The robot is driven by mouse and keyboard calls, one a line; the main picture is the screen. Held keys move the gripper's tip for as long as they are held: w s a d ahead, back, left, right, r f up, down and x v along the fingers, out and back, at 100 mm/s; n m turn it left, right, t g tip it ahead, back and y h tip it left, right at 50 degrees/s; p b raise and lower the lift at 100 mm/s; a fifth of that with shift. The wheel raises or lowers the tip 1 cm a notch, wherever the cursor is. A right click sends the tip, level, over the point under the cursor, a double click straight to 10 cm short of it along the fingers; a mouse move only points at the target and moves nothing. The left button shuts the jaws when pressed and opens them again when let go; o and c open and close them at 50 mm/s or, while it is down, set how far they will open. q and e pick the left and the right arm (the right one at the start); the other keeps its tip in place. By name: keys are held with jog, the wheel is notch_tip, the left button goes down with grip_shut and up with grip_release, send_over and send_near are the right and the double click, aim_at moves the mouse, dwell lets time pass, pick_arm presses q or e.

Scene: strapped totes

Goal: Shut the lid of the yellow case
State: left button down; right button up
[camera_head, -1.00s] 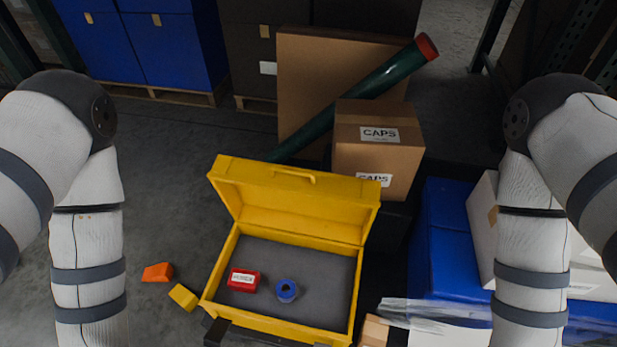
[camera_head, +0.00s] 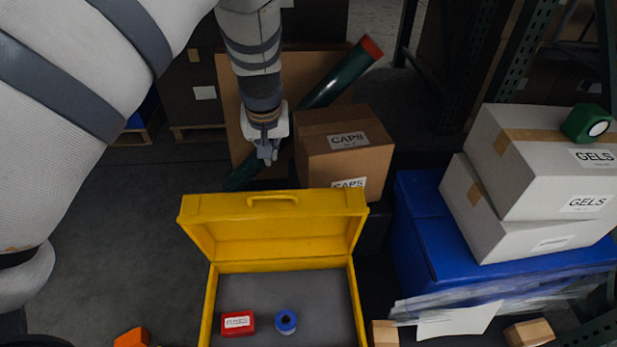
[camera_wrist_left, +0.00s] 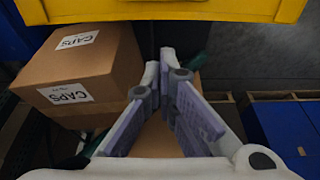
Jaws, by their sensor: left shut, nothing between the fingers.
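The yellow case (camera_head: 211,300) stands open in the head view, its lid (camera_head: 275,226) raised at the back with a handle on its top edge. Inside on grey lining lie a red labelled box (camera_head: 238,323) and a blue round item (camera_head: 286,321). My left gripper (camera_head: 267,158) is shut and empty, behind and above the raised lid, apart from it in the head view. In the left wrist view the lid's yellow edge (camera_wrist_left: 160,9) crosses the top, beyond the closed fingertips (camera_wrist_left: 167,52). My right gripper is in neither view.
A brown CAPS carton (camera_head: 343,150) stands behind the case, close right of my left gripper. A green tube (camera_head: 340,78) leans behind. White GELS cartons (camera_head: 540,160) on a blue tote (camera_head: 420,235) are at right. An orange block (camera_head: 132,338) lies front left.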

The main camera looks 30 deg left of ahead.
pick_arm(q)
jog(key=f, duration=0.5)
jog(key=w+f, duration=0.1)
jog(key=f, duration=0.2)
jog(key=shift+w+d, duration=0.1)
jog(key=shift+d, duration=0.15)
jog(key=shift+s+d, duration=0.15)
jog(key=shift+s, duration=0.15)
jog(key=shift+s+d+f, duration=0.1)
jog(key=shift+s+f, duration=0.1)
jog(key=shift+f, duration=0.2)
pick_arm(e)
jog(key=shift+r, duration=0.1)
